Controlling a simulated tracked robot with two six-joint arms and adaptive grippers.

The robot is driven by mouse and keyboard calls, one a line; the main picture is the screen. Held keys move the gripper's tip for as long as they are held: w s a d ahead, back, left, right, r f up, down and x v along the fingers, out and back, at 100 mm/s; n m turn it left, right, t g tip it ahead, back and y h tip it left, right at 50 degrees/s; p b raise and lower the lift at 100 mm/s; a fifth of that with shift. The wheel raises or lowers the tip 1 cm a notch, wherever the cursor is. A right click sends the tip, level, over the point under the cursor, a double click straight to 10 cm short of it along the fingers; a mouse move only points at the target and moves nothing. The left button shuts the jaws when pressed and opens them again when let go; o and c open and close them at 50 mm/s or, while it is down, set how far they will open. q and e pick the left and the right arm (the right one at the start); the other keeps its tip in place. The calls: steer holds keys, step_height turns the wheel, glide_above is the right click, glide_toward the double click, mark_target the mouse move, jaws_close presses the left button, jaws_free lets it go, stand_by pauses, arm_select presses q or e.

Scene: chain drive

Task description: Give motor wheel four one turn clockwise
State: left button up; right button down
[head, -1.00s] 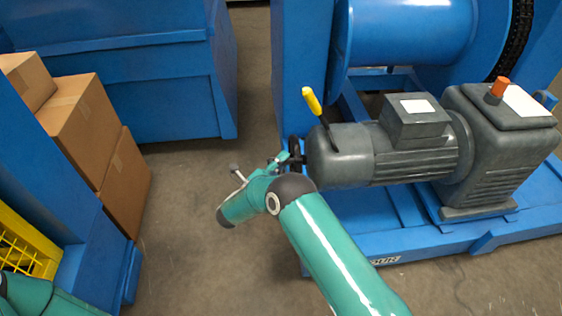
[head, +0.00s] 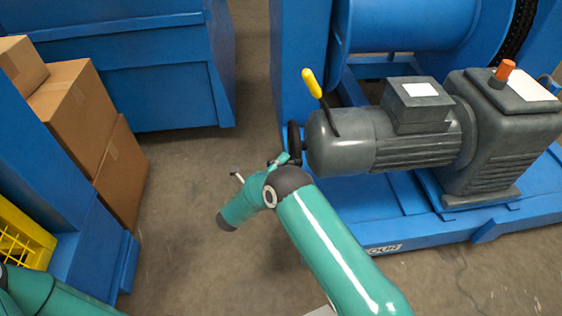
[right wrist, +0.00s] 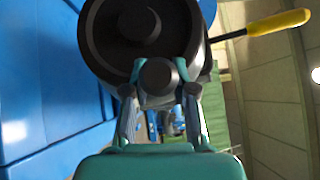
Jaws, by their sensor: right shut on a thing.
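The motor (head: 365,140) is a dark grey finned unit lying on a blue base in the head view. Its black wheel (head: 294,139) sits edge-on at the motor's left end. The wheel (right wrist: 140,25) also shows large and round at the top of the right wrist view. My right gripper (head: 280,161) is at the near, lower side of the wheel. In the right wrist view its fingers (right wrist: 160,85) are shut around the round dark knob (right wrist: 158,76) on the wheel's rim. My left gripper is out of view; only part of that arm shows at the lower left.
A yellow-handled lever (head: 312,83) sticks up from the motor, close to the wheel. A grey gearbox (head: 500,130) stands at the right. Cardboard boxes (head: 85,115) and a yellow crate (head: 20,240) are at the left. The floor between is clear.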

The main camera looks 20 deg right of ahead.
steer(key=shift+f, duration=0.15)
steer(key=c, duration=0.9)
jaws_free()
steer(key=v, duration=1.2)
